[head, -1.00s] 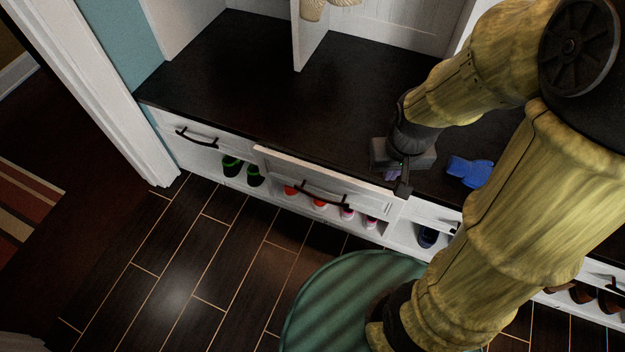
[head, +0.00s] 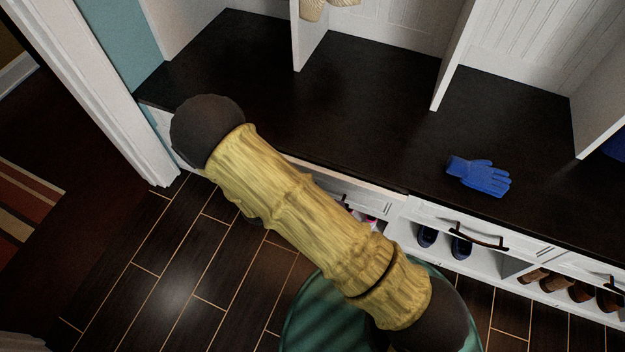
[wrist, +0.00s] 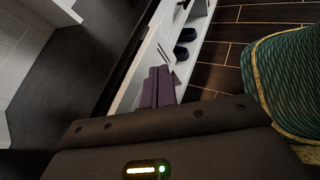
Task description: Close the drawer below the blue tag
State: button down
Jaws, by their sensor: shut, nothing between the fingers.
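The bench (head: 385,130) has a row of white drawer fronts under its dark top. The middle drawer (head: 372,200) is mostly hidden behind my arm; only its right end shows, so I cannot tell how far it stands out. The right drawer (head: 480,232) has a dark handle and looks closed. No blue tag is visible. In the wrist view my gripper (wrist: 158,72) has its two purple fingers together and empty, pointing along the white drawer fronts (wrist: 150,50). I cannot tell whether they touch. In the head view my gripper is hidden.
A blue glove (head: 480,174) lies on the bench top. Dark shoes (head: 460,247) and brown shoes (head: 557,281) stand in cubbies below the drawers. White dividers (head: 452,60) rise behind. The dark tiled floor (head: 165,270) at the left is clear.

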aim_at(316, 173)
jog(key=a+f+n+t+y, duration=0.6)
jog(key=a+f+n+t, duration=0.3)
jog(key=a+n+t, duration=0.2)
jog(key=shift+s+f+n+t, duration=0.2)
jog(key=shift+s+n+t, duration=0.1)
jog(key=shift+n+t, duration=0.8)
jog(key=shift+w, duration=0.1)
jog(key=b+x, duration=0.2)
jog(key=x, duration=1.1)
jog(key=shift+w+d+f, duration=0.15)
jog(key=shift+f, duration=0.05)
jog(key=shift+w+r, duration=0.1)
jog(key=shift+w, duration=0.2)
jog(key=shift+d, duration=0.1)
